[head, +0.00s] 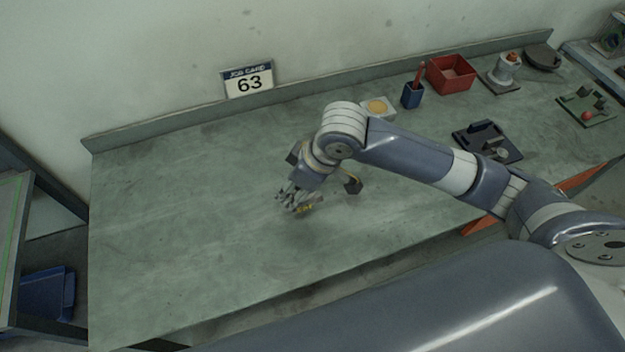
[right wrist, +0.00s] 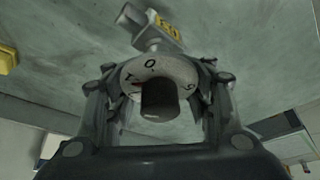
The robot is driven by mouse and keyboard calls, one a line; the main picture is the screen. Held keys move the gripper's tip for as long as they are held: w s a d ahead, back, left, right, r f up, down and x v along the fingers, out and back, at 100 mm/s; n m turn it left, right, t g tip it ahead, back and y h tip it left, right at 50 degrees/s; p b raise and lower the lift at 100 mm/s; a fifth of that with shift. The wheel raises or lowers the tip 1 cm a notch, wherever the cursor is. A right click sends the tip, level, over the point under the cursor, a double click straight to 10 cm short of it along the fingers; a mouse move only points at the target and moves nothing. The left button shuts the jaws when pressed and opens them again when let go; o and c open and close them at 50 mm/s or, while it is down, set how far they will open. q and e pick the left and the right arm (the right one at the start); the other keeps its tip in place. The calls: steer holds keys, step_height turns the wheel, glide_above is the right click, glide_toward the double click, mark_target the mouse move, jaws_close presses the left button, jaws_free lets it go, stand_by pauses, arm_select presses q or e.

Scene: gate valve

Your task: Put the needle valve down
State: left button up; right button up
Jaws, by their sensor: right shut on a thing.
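The needle valve (right wrist: 165,72) is in the right wrist view, with a pale round dial marked with letters, a dark stem toward the camera and a grey body with a yellow tag. My right gripper (right wrist: 155,95) is shut on it, one finger on each side of the dial. In the head view my right gripper (head: 296,190) is over the middle of the workbench (head: 180,200), and a bit of the yellow tag shows below it. I cannot tell whether the valve touches the bench. My left gripper is not in view.
A job card (head: 247,82) marked 63 stands at the back. A white block with a yellow disc (head: 378,106), a blue cup (head: 412,95), a red bin (head: 451,73) and a dark fixture (head: 487,141) are to the right. The bench's left half is bare.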

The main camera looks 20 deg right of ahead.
steer(key=d+f, duration=0.1)
steer(key=d+p, duration=0.1)
steer(key=w+d+f, duration=0.1)
steer(key=d, duration=0.1)
steer(key=shift+f+p, duration=0.3)
steer(key=shift+p, duration=0.05)
steer(key=shift+f, duration=0.35)
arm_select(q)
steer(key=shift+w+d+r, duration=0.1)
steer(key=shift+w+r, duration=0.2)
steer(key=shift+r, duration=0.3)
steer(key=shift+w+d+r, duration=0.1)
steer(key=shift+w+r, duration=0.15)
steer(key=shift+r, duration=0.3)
arm_select(e)
steer(key=shift+f, duration=0.15)
steer(key=shift+a, duration=0.1)
steer(key=o, duration=1.6)
steer(key=shift+f, duration=0.2)
